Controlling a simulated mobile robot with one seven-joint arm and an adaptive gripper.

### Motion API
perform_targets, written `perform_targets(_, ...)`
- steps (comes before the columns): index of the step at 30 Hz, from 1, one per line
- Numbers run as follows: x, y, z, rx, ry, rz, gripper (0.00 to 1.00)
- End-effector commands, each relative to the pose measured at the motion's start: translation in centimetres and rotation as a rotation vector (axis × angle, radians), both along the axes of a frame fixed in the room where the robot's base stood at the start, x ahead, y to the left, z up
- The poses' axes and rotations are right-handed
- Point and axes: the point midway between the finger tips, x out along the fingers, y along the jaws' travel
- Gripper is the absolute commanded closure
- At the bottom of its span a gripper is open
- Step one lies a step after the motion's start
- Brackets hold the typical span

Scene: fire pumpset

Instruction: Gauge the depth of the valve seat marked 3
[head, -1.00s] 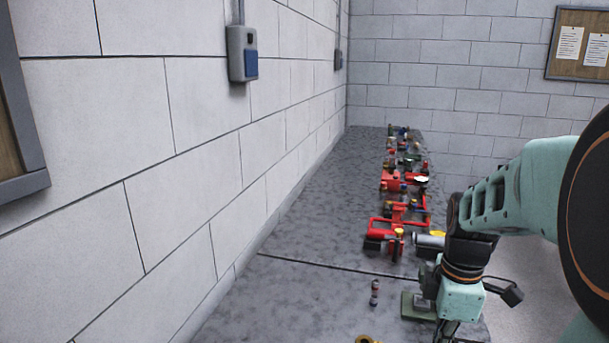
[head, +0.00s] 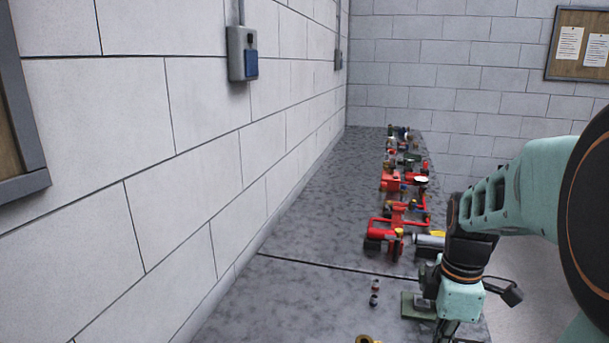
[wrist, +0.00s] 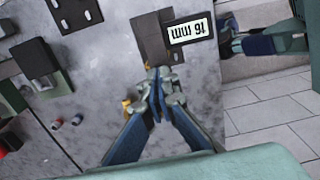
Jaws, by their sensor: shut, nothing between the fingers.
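My gripper (wrist: 157,90) is shut and empty in the wrist view, its fingertips together over the grey bench top. Just beyond the tips is a dark brownish block (wrist: 152,38). A digital display (wrist: 188,30) beside it appears to read 16 mm, upside down. In the head view my gripper points down at the lower right and its tips are cut off or hidden. A brass ring-like part (head: 366,340) shows at the bottom edge of the head view. I cannot make out any valve seat marked 3.
Two small cylindrical pieces (head: 375,292) stand on the bench. A green block (head: 416,306) is close to my gripper. Red pump assemblies (head: 395,232) line the bench farther back. The bench's left strip (head: 310,220) is clear beside the wall.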

Motion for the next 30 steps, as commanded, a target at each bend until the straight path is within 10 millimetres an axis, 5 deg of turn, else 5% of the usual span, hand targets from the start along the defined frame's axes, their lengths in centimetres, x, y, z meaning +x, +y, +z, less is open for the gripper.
perform_targets(8,-0.3,0.1,0.2,0.002,0.009,0.0,1.0)
perform_targets(30,-0.1,0.0,6.4,0.001,0.003,0.0,1.0)
